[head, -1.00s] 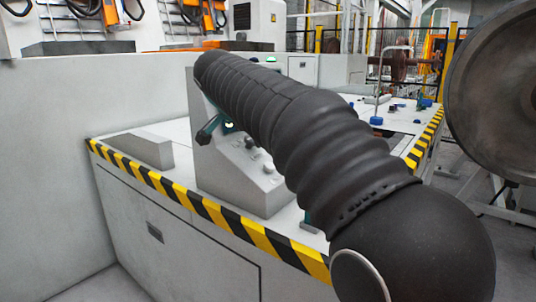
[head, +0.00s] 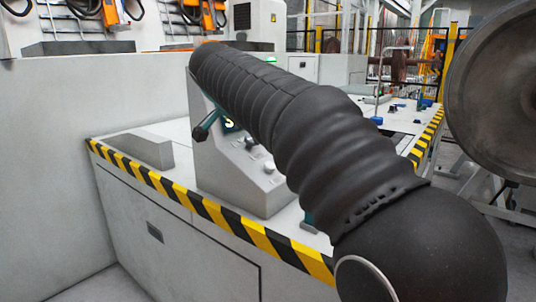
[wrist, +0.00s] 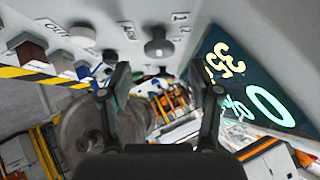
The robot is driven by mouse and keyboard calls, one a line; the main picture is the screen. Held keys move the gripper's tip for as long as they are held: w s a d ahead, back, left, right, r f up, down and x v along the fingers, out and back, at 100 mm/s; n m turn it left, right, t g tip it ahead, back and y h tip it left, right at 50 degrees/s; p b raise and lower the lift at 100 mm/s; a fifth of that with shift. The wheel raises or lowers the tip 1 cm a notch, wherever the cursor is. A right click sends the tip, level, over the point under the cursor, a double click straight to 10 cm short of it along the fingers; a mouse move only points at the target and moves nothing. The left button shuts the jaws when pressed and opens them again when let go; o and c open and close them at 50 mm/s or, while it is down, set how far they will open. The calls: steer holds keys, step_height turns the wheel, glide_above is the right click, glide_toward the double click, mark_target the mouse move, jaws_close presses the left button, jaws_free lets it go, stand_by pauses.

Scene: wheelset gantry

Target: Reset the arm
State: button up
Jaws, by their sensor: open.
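My gripper (wrist: 165,95) is open and empty in the wrist view, with its two dark fingers apart. Close to it is the face of the grey control box, with a dark knob (wrist: 158,46), several buttons and a lit display (wrist: 245,90). In the head view my arm, in a ribbed black sleeve, reaches over the grey control box (head: 240,170).
The box stands on a grey cabinet edged with yellow-black stripes (head: 190,203). A low grey block (head: 138,149) lies left of it. A large metal wheel (head: 495,95) stands at the right. A grey wall (head: 70,110) bounds the left.

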steer(key=x, duration=0.4)
steer(key=shift+w+d+f, duration=0.15)
steer(key=shift+w+f, duration=0.05)
steer(key=shift+w, duration=0.05)
steer(key=shift+s+n+t+y+b, duration=0.25)
steer(key=shift+n+t+y+b, duration=0.2)
steer(key=shift+n, duration=0.35)
steer(key=n+t+y, duration=0.1)
steer(key=n+y, duration=0.1)
steer(key=n, duration=0.2)
steer(key=shift+d+r+y, duration=0.1)
steer(key=shift+y, duration=0.25)
steer(key=shift+n+y, duration=0.7)
steer(key=shift+n, duration=0.5)
steer(key=shift+t+y+b, duration=0.25)
steer(key=shift+y+b, duration=0.05)
steer(key=shift+b, duration=0.05)
steer(key=shift+d+n+y+b, duration=0.1)
steer(key=shift+n+y+b, duration=0.3)
steer(key=shift+n+b, duration=0.3)
steer(key=n+y+b, duration=0.1)
steer(key=b, duration=0.1)
steer(key=n+y+b, duration=0.1)
steer(key=n+b, duration=0.1)
steer(key=shift+w+f, duration=0.1)
steer(key=shift+f, duration=0.15)
